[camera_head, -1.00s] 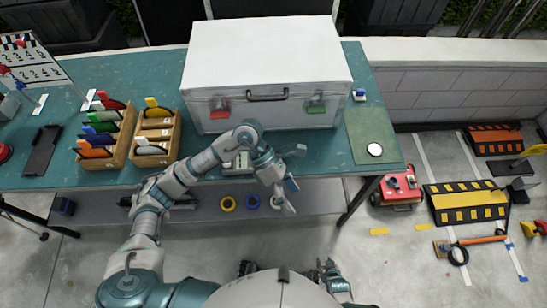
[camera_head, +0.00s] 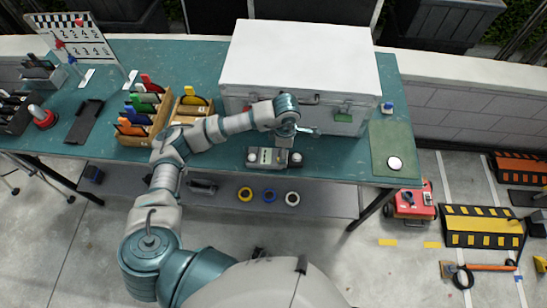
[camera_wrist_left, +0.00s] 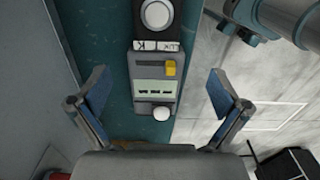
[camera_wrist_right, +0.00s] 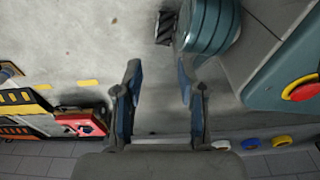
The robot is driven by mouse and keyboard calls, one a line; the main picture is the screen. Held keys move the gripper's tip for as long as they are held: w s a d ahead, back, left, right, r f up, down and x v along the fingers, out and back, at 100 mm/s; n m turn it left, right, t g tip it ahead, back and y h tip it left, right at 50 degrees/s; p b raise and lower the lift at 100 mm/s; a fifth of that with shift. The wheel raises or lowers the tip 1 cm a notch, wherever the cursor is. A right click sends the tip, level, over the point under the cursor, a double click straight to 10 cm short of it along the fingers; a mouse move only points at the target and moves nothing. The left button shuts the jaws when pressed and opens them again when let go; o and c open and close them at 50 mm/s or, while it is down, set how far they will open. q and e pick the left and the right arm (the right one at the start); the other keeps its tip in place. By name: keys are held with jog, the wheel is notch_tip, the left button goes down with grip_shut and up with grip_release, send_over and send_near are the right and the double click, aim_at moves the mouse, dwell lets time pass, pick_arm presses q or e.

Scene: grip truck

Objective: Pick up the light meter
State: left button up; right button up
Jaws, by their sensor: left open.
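The light meter (camera_head: 266,157) lies near the front edge of the teal table, in front of the white case. In the left wrist view the meter (camera_wrist_left: 155,92) is a grey body with a display, a yellow button and a white round knob. A dark part with a white disc (camera_wrist_left: 155,14) lies just beyond it. My left gripper (camera_head: 292,136) is over the meter's right part. In the left wrist view my gripper (camera_wrist_left: 157,85) is open, one finger either side of the meter, apart from it. My right gripper (camera_wrist_right: 159,80) is open and empty over the floor.
The white case (camera_head: 298,62) stands close behind the meter. Wooden holders (camera_head: 148,125) with coloured cards stand left. A green mat (camera_head: 390,145) lies right. A shelf below holds tape rolls (camera_head: 245,194).

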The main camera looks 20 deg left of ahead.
aim_at(275, 158)
pick_arm(q)
jog(key=f, duration=0.5)
jog(key=shift+w+a+f, duration=0.2)
jog(key=shift+a+f, duration=0.2)
jog(key=c, duration=1.4)
